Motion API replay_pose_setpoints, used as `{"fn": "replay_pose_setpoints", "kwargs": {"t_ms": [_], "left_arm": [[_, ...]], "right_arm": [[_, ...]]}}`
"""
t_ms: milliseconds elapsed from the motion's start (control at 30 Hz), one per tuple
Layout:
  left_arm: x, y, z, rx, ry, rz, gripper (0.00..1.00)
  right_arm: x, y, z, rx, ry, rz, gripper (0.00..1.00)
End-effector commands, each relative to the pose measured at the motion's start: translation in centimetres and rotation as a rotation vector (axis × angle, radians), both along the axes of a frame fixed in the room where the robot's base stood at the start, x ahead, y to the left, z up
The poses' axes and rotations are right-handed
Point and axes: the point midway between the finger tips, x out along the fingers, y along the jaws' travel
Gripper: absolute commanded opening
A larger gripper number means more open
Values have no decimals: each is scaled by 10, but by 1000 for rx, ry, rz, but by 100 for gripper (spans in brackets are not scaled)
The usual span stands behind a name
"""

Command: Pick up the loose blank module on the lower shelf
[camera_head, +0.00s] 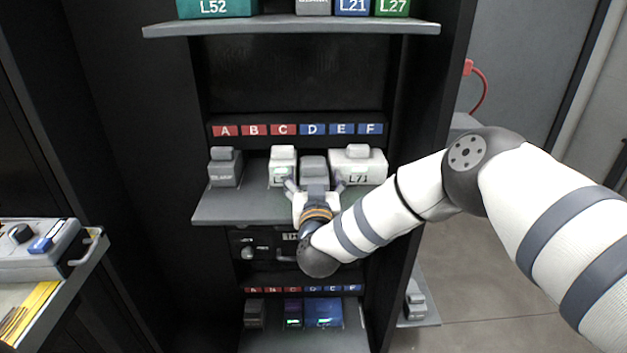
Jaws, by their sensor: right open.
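My right gripper (315,187) reaches in from the right over the middle shelf (225,208). Its two fingers are apart, one on each side of the front of a grey module (314,168). No label can be read on that module, and its lower part is hidden by the gripper. I cannot tell whether the fingers touch it. Another grey module (225,170), which seems labelled BLANK, stands at the left end of this shelf. The frame does not settle which grey module is the loose one. My left gripper is out of view.
A white module (283,163) and a wider white L71 module (371,166) flank the grey one closely. The upper shelf (290,27) holds several modules. A bottom bay has a grey module (254,313) and lit ones. Small grey parts (415,300) sit at lower right.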

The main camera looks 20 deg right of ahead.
Motion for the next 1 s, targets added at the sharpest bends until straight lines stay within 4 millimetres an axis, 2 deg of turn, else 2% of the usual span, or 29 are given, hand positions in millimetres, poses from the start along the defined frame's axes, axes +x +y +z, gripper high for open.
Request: {"fn": "replay_pose_setpoints", "kwargs": {"t_ms": [67, 100, 300, 333, 567, 633, 900, 1000], "left_arm": [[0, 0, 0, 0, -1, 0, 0], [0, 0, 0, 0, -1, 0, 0], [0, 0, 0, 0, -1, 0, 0], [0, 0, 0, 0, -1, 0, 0], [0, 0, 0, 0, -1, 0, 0], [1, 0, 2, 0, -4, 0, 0], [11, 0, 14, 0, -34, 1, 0], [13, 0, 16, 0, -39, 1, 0]], "right_arm": [[0, 0, 1, 0, -1, 0, 75], [0, 0, 1, 0, -1, 0, 70], [-1, 0, 1, 0, -1, 0, 25], [-1, 0, 1, 0, -1, 0, 20], [0, 0, 1, 0, -2, 0, 21], [0, 1, 8, 0, -3, 1, 21], [0, 0, 77, -1, -9, 1, 21], [0, 1, 94, 0, -6, 1, 21]]}}
